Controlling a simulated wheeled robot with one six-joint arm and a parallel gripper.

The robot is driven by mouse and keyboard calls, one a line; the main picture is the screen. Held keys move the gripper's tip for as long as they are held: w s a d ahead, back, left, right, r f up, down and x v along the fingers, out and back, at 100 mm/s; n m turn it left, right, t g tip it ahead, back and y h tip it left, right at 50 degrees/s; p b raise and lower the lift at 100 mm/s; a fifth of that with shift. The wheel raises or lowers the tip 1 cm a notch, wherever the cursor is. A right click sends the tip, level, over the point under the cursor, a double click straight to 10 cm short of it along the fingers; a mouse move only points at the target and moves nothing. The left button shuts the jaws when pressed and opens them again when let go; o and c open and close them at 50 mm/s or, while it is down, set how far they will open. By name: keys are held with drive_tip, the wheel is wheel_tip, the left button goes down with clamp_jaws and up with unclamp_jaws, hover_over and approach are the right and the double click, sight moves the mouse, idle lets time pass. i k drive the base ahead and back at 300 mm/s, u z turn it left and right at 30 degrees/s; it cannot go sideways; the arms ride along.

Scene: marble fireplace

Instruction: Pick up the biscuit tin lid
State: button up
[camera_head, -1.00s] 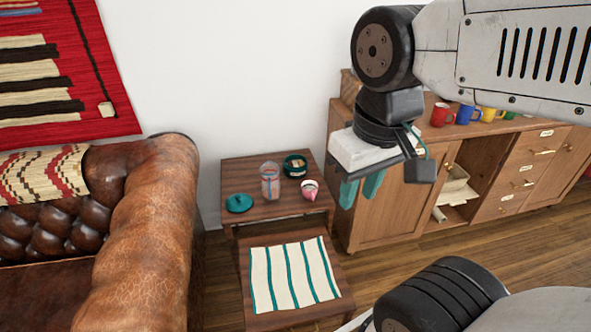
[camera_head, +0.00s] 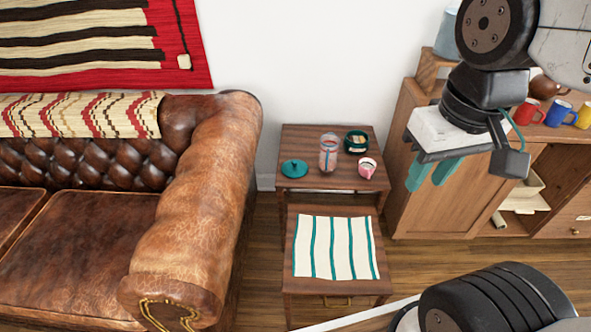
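The biscuit tin lid appears to be the round teal lid with a small knob (camera_head: 294,168), lying flat at the left of the small wooden side table's upper top (camera_head: 312,136). A round dark teal tin (camera_head: 356,141), open with something pale inside, stands at the back right of that top. My gripper (camera_head: 433,174) hangs in the air to the right of the table in the picture, well apart from the lid. Its two teal fingers point down with a gap between them and nothing held.
A clear jar (camera_head: 328,155) stands between lid and tin, and a pink cup (camera_head: 367,168) in front of the tin. A striped cloth (camera_head: 336,247) covers the lower front surface. A leather sofa (camera_head: 198,200) stands left; a wooden cabinet with mugs (camera_head: 432,203) stands right.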

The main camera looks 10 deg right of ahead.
sight(294, 168)
drive_tip(key=z, duration=0.5)
drive_tip(key=k, duration=1.15)
drive_tip(key=u, duration=0.5)
drive_tip(key=i, duration=1.5)
drive_tip(key=z, duration=0.55)
